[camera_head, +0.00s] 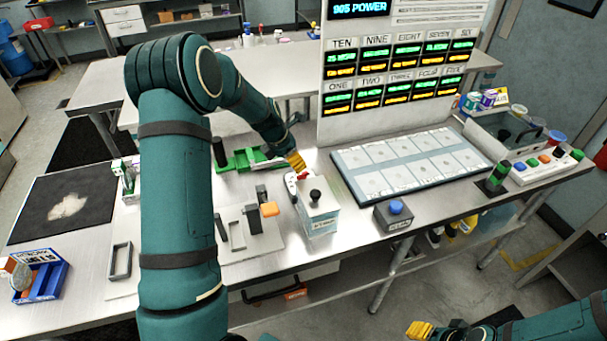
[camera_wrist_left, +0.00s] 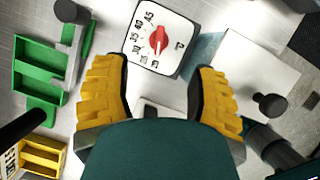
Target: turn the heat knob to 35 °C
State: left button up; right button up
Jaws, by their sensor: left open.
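The heat knob (camera_wrist_left: 158,40) is a red pointer knob on a white square dial plate (camera_wrist_left: 175,24) with temperature numbers and a °C mark. I cannot read for certain which number it points to. In the head view a small red part (camera_head: 303,176) of it shows just below my left gripper (camera_head: 297,161). In the left wrist view my left gripper (camera_wrist_left: 160,88) is open, its yellow ribbed fingers wide apart, and the knob lies beyond the fingertips, between their lines and apart from them. My right gripper (camera_head: 420,330) is at the bottom edge, its opening unclear.
A white box (camera_head: 320,218) with a black ball-topped knob stands close beside the dial. A green holder (camera_head: 240,160) lies to the left, a grey block with a blue button (camera_head: 396,207) to the right. A large tray of cards (camera_head: 345,163) lies behind.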

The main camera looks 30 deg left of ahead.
aim_at(302, 174)
pick_arm(q)
jog(key=x, duration=0.9)
jog(key=shift+w+f, duration=0.1)
jog(key=shift+f, duration=0.05)
grip_shut()
